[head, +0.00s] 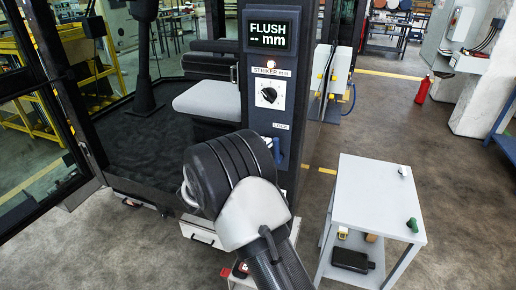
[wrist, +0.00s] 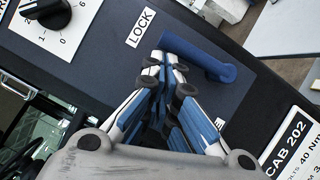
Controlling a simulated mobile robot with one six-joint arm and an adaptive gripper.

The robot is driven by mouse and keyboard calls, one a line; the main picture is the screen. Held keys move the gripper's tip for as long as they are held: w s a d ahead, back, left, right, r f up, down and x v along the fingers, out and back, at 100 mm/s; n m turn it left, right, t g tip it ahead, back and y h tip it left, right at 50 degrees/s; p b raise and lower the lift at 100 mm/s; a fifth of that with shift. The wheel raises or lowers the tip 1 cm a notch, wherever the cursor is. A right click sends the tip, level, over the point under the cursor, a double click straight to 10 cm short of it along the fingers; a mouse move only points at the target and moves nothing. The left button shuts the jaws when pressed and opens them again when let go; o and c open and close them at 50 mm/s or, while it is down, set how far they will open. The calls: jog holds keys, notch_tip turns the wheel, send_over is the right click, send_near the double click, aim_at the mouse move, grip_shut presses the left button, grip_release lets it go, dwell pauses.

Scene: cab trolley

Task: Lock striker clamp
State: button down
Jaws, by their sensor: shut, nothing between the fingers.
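The striker clamp's blue lever (wrist: 205,60) sits on the dark panel beside the white LOCK label (wrist: 140,27). It lies slanted in the wrist view, its rounded end to the right. In the head view a small part of the blue lever (head: 277,150) shows below the LOCK label. My gripper (wrist: 168,65) is shut and empty, its fingertips over or against the lever's left part; I cannot tell whether they touch. The striker dial (head: 269,95) has a black knob, and the display (head: 269,36) above reads FLUSH -- mm.
The open cab door (head: 50,90) is at the left. A CAB 202 plate (wrist: 292,145) is at the lower right. A red extinguisher (head: 423,90) stands farther back.

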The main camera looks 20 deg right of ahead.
jog(key=shift+s+d+r, duration=0.15)
jog(key=shift+d+r, duration=0.05)
dwell(0.3)
dwell(0.3)
